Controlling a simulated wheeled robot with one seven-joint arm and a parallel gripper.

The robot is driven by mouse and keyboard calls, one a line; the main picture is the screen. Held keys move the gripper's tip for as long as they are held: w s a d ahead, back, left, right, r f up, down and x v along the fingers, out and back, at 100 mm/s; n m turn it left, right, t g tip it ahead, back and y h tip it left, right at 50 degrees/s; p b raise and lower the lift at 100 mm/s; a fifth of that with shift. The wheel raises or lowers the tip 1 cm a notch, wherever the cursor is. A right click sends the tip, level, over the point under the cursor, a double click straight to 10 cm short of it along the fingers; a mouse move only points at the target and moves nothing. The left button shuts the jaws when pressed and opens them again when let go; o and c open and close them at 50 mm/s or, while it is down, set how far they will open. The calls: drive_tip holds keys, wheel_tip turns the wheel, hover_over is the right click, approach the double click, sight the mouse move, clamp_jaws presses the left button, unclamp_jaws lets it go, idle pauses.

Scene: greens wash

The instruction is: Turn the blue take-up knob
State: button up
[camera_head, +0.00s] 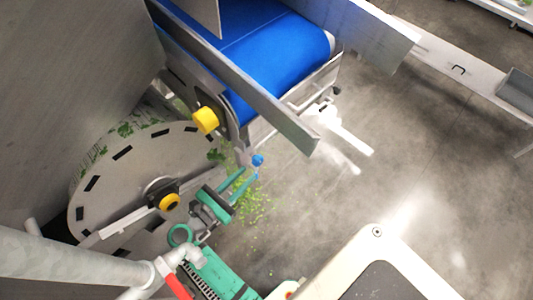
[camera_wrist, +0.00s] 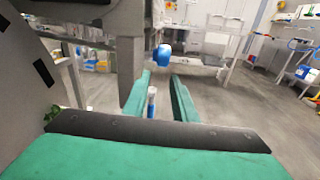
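The blue take-up knob (camera_head: 257,160) sits at the lower end of the conveyor frame, above the floor. In the wrist view the blue knob (camera_wrist: 162,53) appears just beyond my fingertips, slightly above them in the picture. My green gripper (camera_head: 248,174) is open, with its two fingers pointing toward the knob. In the wrist view the fingers of my gripper (camera_wrist: 160,76) stand apart with a clear gap, and the knob is not gripped. Whether a fingertip touches the knob cannot be told.
The blue conveyor belt (camera_head: 260,50) and its metal side rail (camera_head: 245,90) lie above the knob. A yellow knob (camera_head: 206,120) is on the frame. A large slotted disc (camera_head: 120,180) stands left of my arm. Green scraps (camera_head: 258,210) litter the floor; the floor to the right is open.

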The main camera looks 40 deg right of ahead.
sight(258, 161)
drive_tip(key=w+d+r+g, duration=0.1)
drive_tip(key=d, duration=0.9)
drive_tip(key=shift+d+r+h, duration=0.4)
drive_tip(key=shift+c, duration=0.6)
clamp_jaws()
